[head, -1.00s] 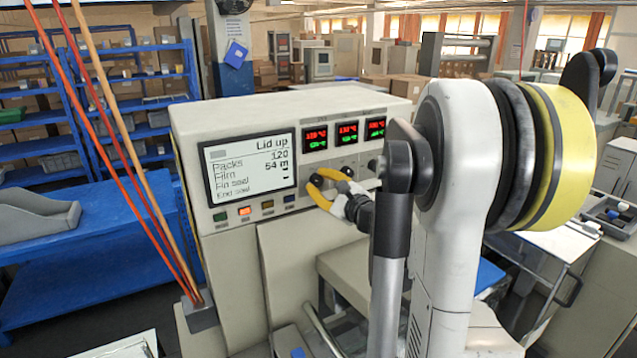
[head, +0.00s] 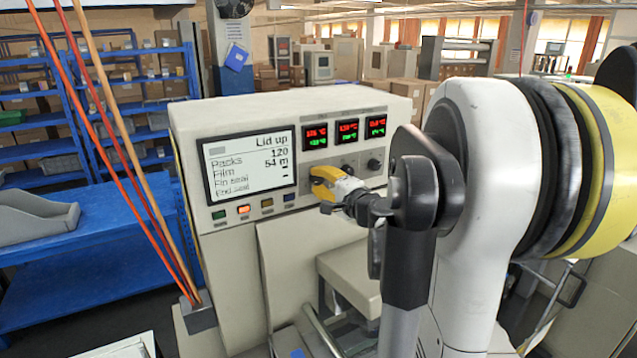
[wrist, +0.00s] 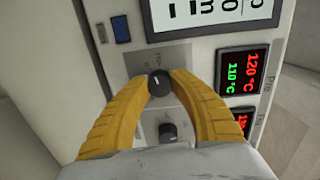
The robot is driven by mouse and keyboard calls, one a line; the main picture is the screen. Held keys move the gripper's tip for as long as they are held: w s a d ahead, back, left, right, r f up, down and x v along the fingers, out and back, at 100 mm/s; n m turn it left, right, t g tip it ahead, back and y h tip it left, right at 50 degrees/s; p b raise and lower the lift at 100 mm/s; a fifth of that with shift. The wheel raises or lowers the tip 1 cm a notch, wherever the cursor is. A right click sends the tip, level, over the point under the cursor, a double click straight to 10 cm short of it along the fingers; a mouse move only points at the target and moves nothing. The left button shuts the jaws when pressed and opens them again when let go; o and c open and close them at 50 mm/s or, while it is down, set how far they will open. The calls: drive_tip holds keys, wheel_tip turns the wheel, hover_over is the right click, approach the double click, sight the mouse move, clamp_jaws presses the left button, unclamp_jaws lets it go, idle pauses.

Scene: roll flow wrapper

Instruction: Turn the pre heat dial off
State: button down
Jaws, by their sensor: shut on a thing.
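The leftmost dial of the control panel is a dark round knob (wrist: 159,84), between the fingertips in the wrist view. My gripper (wrist: 159,86) has yellow ribbed fingers shut on this knob, one on each side. In the head view my gripper (head: 321,182) reaches the panel from the right and hides that knob. A middle dial, a second dark knob (wrist: 169,131), sits beside it, partly below the fingers. A right dial (head: 374,165) is clear of the gripper. The dial labels are too small to read surely.
Red and green temperature displays (head: 346,132) sit above the dials. A large screen (head: 248,167) reading "Lid up" is left of them, with several coloured buttons (head: 244,209) below. Orange cords (head: 128,150) hang at the left. Blue shelves (head: 60,110) stand behind.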

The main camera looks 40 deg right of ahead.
drive_tip(key=shift+n, duration=1.8)
drive_tip(key=c, duration=1.1)
unclamp_jaws()
drive_tip(key=v, duration=1.2)
drive_tip(key=shift+a+r, duration=0.1)
drive_tip(key=shift+a, duration=0.05)
drive_tip(key=shift+b, duration=0.3)
